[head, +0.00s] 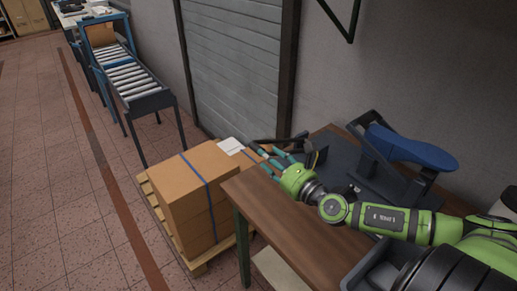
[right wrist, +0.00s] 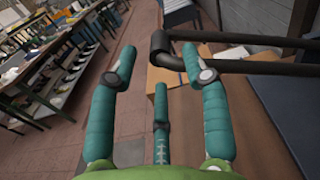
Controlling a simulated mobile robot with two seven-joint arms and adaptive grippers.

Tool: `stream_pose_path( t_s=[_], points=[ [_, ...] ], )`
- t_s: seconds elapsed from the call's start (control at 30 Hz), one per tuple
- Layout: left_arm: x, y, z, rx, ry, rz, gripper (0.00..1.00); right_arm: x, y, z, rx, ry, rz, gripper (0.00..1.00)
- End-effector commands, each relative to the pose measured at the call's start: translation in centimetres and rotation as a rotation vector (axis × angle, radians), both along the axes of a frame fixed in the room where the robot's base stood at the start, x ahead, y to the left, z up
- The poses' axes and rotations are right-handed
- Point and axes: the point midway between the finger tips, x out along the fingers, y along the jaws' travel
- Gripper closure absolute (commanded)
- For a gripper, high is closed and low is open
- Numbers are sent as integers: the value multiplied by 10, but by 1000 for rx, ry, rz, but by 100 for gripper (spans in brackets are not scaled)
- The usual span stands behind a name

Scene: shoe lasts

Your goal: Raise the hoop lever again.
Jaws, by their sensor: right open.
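The black hoop lever (head: 280,141) reaches out to the left from a dark stand (head: 372,168) on the wooden table; my gripper partly hides it in the head view. A blue shoe last (head: 412,147) sits on top of the stand. In the right wrist view the hoop lever (right wrist: 245,67) shows as two dark bars coming in from the right, with a thicker sleeve at the left end. My right gripper (head: 273,160), with teal fingers, is open at the lever. In the wrist view its fingers (right wrist: 160,68) spread around the sleeved end; contact cannot be told. My left gripper is out of view.
The wooden table (head: 270,212) has bare top at its front left. Strapped cardboard boxes (head: 188,190) stand on a pallet (head: 200,268) beside it. A roller conveyor (head: 128,80) stands farther back, and the tiled floor at left is free. A wall is behind the table.

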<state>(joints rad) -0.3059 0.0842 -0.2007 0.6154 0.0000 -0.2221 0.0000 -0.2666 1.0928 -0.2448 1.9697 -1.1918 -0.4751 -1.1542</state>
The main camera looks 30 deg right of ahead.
Motion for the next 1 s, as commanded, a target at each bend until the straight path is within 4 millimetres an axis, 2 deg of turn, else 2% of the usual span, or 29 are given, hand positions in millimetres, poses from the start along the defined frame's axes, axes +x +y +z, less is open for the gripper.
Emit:
stream_pose_path(
  t_s=[0.17,0.4,0.57,0.83,0.93,0.97,1.0],
  points=[
    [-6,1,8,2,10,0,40,23,2,4,5,-3,-1,52],
    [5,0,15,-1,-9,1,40,46,4,2,4,-2,-1,52],
    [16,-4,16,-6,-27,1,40,53,5,1,3,-1,1,52],
    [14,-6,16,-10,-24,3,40,53,5,0,3,0,1,52],
    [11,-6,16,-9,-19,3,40,53,5,0,3,0,1,92],
    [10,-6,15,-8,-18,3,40,53,5,0,3,0,1,100],
    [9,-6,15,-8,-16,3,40,53,5,0,4,0,1,100]
  ],
)
